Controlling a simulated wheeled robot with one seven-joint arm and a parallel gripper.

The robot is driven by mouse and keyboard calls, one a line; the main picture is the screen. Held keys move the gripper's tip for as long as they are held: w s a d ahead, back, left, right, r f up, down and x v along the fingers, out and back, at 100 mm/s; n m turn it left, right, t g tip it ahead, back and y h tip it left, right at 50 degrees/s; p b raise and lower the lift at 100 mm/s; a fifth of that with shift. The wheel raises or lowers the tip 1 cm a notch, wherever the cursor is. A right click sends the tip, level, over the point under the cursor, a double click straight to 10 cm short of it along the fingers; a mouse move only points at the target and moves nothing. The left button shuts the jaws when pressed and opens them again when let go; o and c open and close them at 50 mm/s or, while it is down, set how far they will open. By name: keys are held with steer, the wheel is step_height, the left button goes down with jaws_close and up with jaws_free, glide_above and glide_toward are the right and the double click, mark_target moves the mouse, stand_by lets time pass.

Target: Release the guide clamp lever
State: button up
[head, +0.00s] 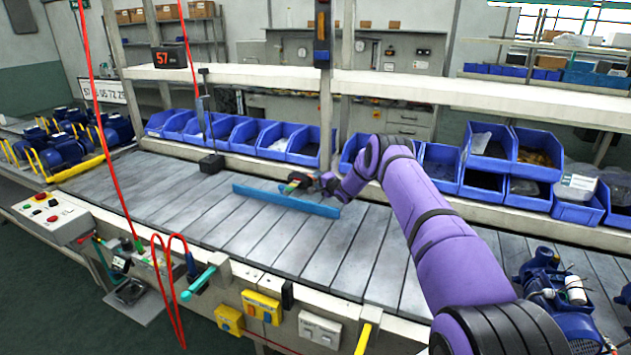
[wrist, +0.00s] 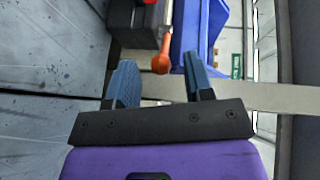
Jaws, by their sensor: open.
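The clamp lever (wrist: 162,62) shows in the wrist view as an orange arm with a round knob, in front of a dark clamp block (wrist: 140,25). The blue guide rail (wrist: 190,32) is beside it. In the head view the blue guide rail (head: 286,200) lies across the conveyor; the lever is too small or hidden there. My gripper (wrist: 162,82) is open with its two blue fingers apart. The knob appears in the gap between the fingertips, slightly beyond them; contact cannot be told. In the head view my gripper (head: 303,182) is just behind the rail.
The slatted conveyor (head: 180,200) is mostly bare. Blue bins (head: 245,137) line its far side. A black box (head: 211,163) with a post stands left of the rail. Blue pumps sit at the far left (head: 65,150) and near right (head: 555,290). Red cords (head: 103,130) hang at the left.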

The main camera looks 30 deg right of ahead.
steer(key=shift+x, duration=1.05)
jaws_close()
